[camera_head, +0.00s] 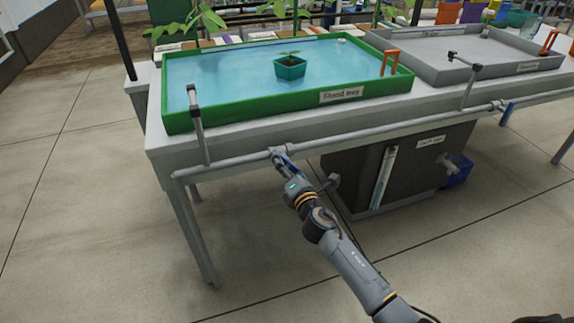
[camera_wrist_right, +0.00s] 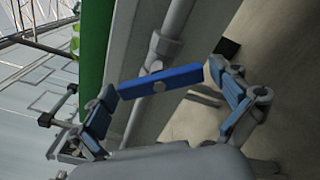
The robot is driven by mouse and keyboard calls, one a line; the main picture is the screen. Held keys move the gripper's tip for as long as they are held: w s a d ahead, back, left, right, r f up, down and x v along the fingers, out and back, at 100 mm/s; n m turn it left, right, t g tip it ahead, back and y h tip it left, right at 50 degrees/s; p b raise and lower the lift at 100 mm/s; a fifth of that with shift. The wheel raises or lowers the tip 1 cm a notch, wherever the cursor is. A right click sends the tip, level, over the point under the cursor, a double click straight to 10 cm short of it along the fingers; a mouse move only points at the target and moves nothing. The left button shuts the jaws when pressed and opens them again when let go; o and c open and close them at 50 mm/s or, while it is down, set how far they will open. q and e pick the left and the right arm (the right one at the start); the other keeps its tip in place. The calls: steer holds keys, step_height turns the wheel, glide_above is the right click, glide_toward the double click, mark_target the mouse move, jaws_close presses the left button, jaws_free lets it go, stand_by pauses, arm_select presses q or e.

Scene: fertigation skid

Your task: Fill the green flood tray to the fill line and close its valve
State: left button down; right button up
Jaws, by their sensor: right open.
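The green flood tray (camera_head: 250,112) sits on a grey bench, with light blue water across its floor. A small green pot with a seedling (camera_head: 290,67) stands in the water. I cannot make out a fill line. A pipe (camera_head: 235,161) runs along the bench front, and my right gripper (camera_head: 281,154) is at the valve on it. In the right wrist view, the valve's blue lever (camera_wrist_right: 160,83) lies across the pipe, between the open fingers of my right gripper (camera_wrist_right: 161,82). I cannot tell whether the fingers touch it. My left gripper is not in view.
A grey tray (camera_head: 460,72) stands to the right on the bench, with another blue valve lever (camera_head: 506,114) below it. A dark tank (camera_head: 425,165) stands under the bench. A spout (camera_head: 197,115) rises at the green tray's left front. The floor in front is clear.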

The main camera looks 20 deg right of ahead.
steer(key=shift+w, duration=0.15)
steer(key=shift+c, duration=0.2)
steer(key=c, duration=1)
steer(key=shift+o, duration=0.2)
steer(key=shift+m, duration=0.3)
steer(key=m, duration=0.3)
steer(key=shift+m, duration=2)
